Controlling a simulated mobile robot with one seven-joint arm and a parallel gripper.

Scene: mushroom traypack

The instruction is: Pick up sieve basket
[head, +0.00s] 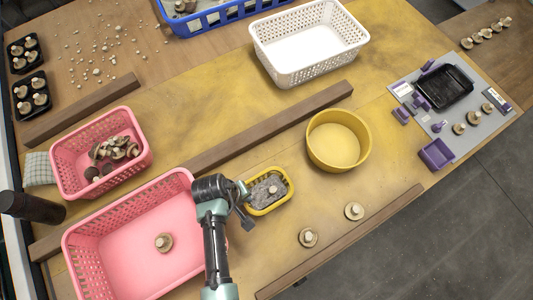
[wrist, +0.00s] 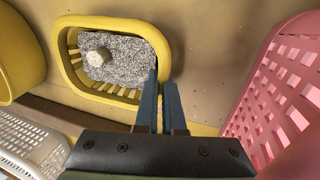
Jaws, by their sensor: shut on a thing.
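The sieve basket is a small yellow slotted basket (head: 289,187) in the middle of the table. It holds grey speckled material with one pale mushroom (head: 272,190) on it. In the wrist view the basket (wrist: 66,50) fills the upper left, with the mushroom (wrist: 98,57) inside. My gripper (head: 244,194) reaches its left side in the head view. In the wrist view my gripper (wrist: 162,88) is shut on the basket's rim at its near right corner. I cannot tell whether the basket is off the table.
A large pink basket (head: 85,235) with one mushroom stands close on the left; a smaller pink one (head: 62,150) is behind it. A round yellow bowl (head: 312,152) stands behind right. Wooden bars (head: 255,133) cross the table. Two mushrooms (head: 308,237) lie front right.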

